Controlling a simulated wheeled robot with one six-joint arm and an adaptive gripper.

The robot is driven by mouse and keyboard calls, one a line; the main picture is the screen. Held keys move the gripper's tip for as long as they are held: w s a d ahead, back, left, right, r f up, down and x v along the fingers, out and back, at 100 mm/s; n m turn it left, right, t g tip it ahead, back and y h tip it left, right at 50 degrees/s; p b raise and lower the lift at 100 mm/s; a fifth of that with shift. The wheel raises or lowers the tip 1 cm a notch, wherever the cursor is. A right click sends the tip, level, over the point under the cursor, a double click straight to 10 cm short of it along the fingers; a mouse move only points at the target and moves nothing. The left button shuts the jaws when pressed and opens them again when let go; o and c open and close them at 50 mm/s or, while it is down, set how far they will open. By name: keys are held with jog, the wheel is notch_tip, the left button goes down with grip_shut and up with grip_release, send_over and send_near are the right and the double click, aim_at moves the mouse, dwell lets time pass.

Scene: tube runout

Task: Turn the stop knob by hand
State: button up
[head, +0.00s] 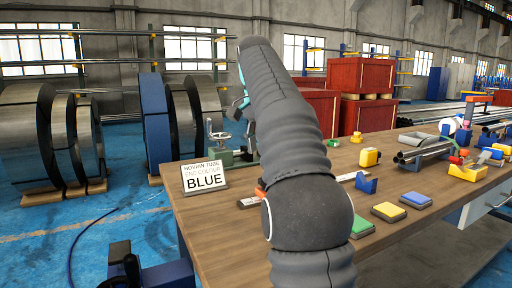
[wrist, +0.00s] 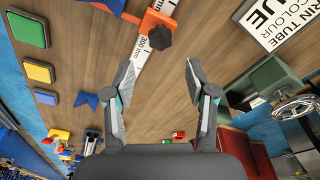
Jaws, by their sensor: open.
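The stop knob (wrist: 160,37) is dark and lobed. It sits on an orange stop (wrist: 153,20) across a white ruler (wrist: 144,55) marked 300 mm. My gripper (wrist: 159,72) is open and empty, its two fingers spread over the wooden bench; in the wrist view the knob lies beyond the fingertips, between their lines and apart from them. In the head view my arm hides the knob and most of the gripper; only part of the orange stop (head: 260,193) and of the ruler (head: 249,202) show beside the arm.
A sign reading BLUE (head: 204,177) stands on the bench (head: 400,240) at left. A green vise (wrist: 262,85) with a handwheel is right of my fingers in the wrist view. Green, yellow and blue pads (wrist: 28,30) lie at left. Grey tubes (head: 425,150) rest at the right.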

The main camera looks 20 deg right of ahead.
jog(key=shift+w+f, duration=0.1)
jog(key=shift+f, duration=0.05)
jog(key=shift+w+d+f, duration=0.1)
jog(key=shift+d+f, duration=0.05)
jog(key=shift+f, duration=1.1)
jog(key=shift+w+d+f, duration=0.1)
jog(key=shift+d+f, duration=0.1)
jog(key=shift+f, duration=1.1)
jog(key=shift+w+d+f, duration=0.1)
jog(key=shift+d+f, duration=0.05)
jog(key=shift+f, duration=1.1)
jog(key=shift+c, duration=0.2)
jog(key=c, duration=0.8)
jog(key=shift+c, duration=0.2)
